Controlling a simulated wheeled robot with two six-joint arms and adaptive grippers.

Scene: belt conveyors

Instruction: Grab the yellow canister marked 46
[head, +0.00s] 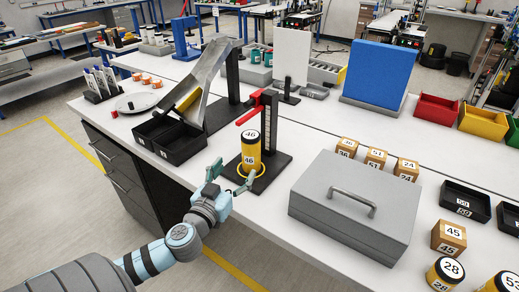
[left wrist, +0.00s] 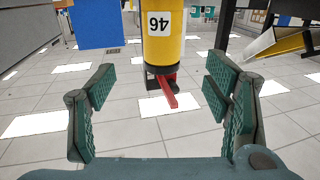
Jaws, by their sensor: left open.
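The yellow canister marked 46 (head: 250,158), with black bands and a white number label, stands upright on the black base (head: 268,180) of a stand with a red lever. My left gripper (head: 230,178) is open and empty in front of the canister, on its near-left side, low down. In the left wrist view the canister (left wrist: 163,38) appears upside down, between and beyond the open fingers (left wrist: 162,75). I see no finger contact on it. My right gripper is not in view.
The red lever (head: 252,108) and its upright stand close behind the canister. A grey toolbox (head: 345,225) stands to the right, and black bins (head: 170,140) and a tilted metal chute (head: 205,85) to the left. Other yellow canisters (head: 446,272) stand at the lower right.

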